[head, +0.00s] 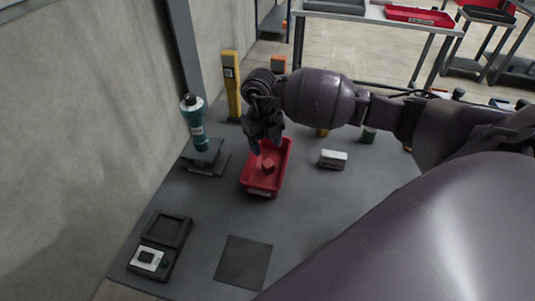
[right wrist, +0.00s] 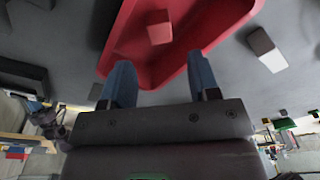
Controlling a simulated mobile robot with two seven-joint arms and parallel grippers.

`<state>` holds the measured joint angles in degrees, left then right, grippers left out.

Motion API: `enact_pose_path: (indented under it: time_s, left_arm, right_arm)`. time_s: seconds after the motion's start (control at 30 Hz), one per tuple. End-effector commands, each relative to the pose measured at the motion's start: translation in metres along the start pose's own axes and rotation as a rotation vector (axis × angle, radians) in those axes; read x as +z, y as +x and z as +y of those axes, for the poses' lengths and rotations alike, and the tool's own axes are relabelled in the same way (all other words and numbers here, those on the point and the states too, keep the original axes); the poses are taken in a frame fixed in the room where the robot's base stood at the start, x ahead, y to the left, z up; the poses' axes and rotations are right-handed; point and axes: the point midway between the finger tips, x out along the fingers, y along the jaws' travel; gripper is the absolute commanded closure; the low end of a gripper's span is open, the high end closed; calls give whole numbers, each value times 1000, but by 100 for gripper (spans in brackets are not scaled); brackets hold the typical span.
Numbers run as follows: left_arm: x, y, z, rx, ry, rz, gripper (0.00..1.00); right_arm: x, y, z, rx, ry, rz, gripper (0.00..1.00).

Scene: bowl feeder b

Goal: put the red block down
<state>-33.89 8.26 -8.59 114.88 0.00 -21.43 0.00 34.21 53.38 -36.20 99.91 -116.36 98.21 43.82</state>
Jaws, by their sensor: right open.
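The red block (head: 268,166) lies inside the red bin (head: 262,190) on the grey table. In the right wrist view the block (right wrist: 159,27) rests on the floor of the bin (right wrist: 192,14), apart from the fingers. My right gripper (head: 264,144) is over the far part of the bin. In the right wrist view its two blue fingers (right wrist: 161,84) are spread, with nothing between them. My left gripper is not in view.
A white and grey box (head: 333,159) stands right of the bin. A teal bottle-shaped tool (head: 194,122) and a yellow post (head: 232,85) stand at the left. A dark device (head: 160,245) and a dark mat (head: 243,262) lie nearer. The table between them is clear.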

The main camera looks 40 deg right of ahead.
Motion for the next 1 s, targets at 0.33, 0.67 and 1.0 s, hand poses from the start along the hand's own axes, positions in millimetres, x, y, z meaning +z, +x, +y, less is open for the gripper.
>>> enact_pose_path:
  time_s: [0.33,0.67,1.0]
  left_arm:
    - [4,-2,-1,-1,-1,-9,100]
    - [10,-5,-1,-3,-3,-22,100]
    - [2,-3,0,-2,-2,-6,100]
  right_arm:
    - [0,-53,0,-1,-1,-2,44]
    - [0,-61,0,1,-1,1,44]
    - [0,-61,0,0,-1,0,44]
